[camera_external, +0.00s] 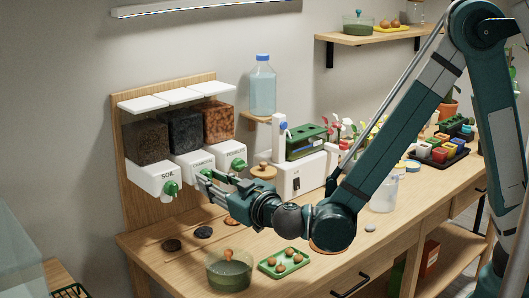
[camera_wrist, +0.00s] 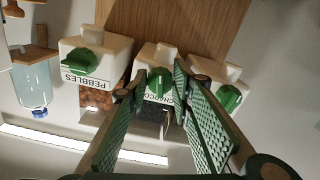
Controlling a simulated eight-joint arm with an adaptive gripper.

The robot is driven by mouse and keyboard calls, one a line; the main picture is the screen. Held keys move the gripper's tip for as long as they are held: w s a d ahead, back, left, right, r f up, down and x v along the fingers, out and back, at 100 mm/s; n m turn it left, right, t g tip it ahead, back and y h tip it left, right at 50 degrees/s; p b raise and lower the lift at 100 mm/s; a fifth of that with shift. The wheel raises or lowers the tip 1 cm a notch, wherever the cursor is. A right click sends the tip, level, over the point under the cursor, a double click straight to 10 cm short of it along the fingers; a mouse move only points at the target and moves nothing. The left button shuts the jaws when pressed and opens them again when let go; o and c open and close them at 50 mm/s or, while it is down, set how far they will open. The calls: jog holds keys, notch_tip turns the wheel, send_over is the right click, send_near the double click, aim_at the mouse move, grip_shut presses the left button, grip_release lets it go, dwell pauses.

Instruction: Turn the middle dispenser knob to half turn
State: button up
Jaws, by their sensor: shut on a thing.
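The middle dispenser (camera_external: 192,164), labelled charcoal, hangs on a wooden board between the soil dispenser (camera_external: 152,180) and the pebbles dispenser (camera_external: 229,158). Its green knob (camera_wrist: 158,80) shows between my fingers in the wrist view, where the dispensers appear upside down. My gripper (camera_external: 207,179) reaches the knob from the front right and is shut on it, one finger on each side. The fingers partly cover the knob and the charcoal label, so its turn angle is hard to read. The soil knob (camera_external: 171,188) and pebbles knob (camera_external: 238,165) are clear of my fingers.
Small dark discs (camera_external: 171,245) lie under the dispensers. A white machine (camera_external: 302,175) and a blue bottle (camera_external: 262,87) are close on the right.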

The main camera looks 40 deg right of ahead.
jog(key=shift+m, duration=1.3)
jog(key=o, duration=0.9)
jog(key=shift+s, duration=6)
